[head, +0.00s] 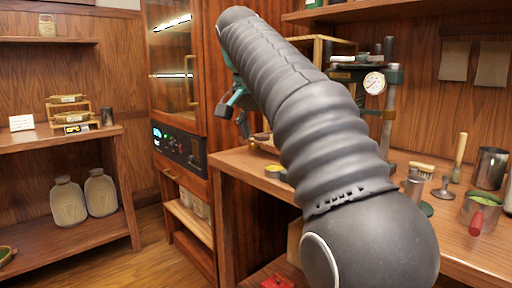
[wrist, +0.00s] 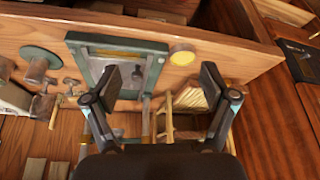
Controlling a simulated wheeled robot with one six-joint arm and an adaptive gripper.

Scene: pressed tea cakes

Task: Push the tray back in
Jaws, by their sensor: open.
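My gripper (wrist: 170,82) is open and empty, its two dark fingers spread above the bench in the wrist view. In the head view my gripper (head: 234,117) shows partly behind my arm, in front of the tall wooden cabinet (head: 205,60). No tray is plainly visible. The cabinet has a glass door (head: 170,65), which looks shut, and a dark control panel (head: 180,149). My arm hides much of the middle.
The wooden bench (head: 235,165) fills the right side. A press with a round gauge (head: 374,82), a yellow tin (wrist: 182,56), a brush (head: 421,171) and metal cups (head: 490,168) stand on it. A left shelf unit (head: 62,142) holds small goods. Floor (head: 140,245) is clear between.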

